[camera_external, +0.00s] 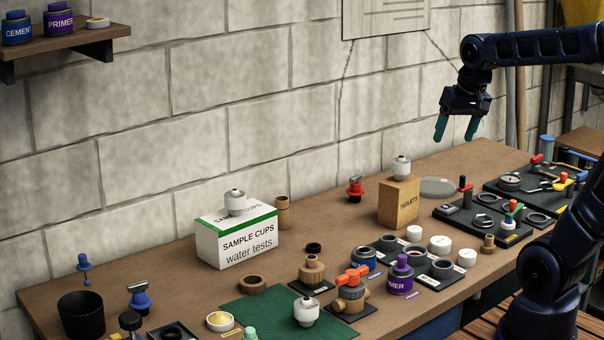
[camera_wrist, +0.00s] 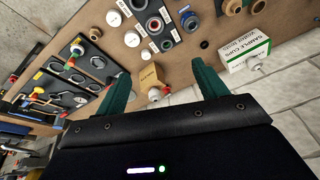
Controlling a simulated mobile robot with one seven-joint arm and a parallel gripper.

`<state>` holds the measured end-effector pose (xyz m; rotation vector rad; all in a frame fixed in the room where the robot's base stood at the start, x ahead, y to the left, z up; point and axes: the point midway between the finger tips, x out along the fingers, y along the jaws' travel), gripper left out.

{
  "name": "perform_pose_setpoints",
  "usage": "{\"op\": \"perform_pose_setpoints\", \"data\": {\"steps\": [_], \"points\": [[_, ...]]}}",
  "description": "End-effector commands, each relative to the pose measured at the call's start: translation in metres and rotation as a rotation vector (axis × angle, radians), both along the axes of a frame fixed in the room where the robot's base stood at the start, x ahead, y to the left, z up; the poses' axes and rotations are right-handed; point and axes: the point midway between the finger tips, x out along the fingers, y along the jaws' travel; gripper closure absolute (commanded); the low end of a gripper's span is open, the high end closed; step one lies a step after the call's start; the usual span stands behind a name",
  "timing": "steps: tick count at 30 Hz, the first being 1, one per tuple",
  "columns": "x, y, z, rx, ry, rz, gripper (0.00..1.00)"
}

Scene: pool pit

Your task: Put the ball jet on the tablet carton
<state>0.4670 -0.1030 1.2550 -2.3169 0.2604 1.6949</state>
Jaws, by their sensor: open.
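The tablet carton (camera_external: 399,208) is a small brown box on the bench, right of centre in the external view, and shows in the wrist view (camera_wrist: 149,76). A white ball jet (camera_external: 401,168) stands on its top. Similar white ball jets stand on the white-and-green sample cups box (camera_external: 236,243), (camera_external: 235,201), and on the green mat (camera_external: 262,313), (camera_external: 306,312). My gripper (camera_external: 455,138) has teal fingers, open and empty, up in the air right of the carton. In the wrist view the carton appears between the fingers (camera_wrist: 161,72), some distance beyond them.
Black trays (camera_external: 475,233) with fittings lie right of the carton. White caps (camera_external: 439,245), a purple primer can (camera_external: 400,275) and a red-handled valve (camera_external: 351,290) stand in front. A red fitting (camera_external: 355,188) is behind, near the block wall (camera_external: 250,110). A black cup (camera_external: 82,315) stands far left.

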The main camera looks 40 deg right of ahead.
Motion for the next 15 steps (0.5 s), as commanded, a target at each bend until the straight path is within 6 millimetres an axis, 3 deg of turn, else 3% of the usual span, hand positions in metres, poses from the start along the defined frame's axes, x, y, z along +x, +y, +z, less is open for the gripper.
{"op": "perform_pose_setpoints", "data": {"steps": [6,10,15], "points": [[-0.055,0.016,-0.015,-0.067,-0.059,0.176,0.29],[-0.075,0.021,-0.024,-0.098,-0.079,0.247,0.29],[-0.087,0.023,-0.030,-0.117,-0.091,0.290,0.29]]}}
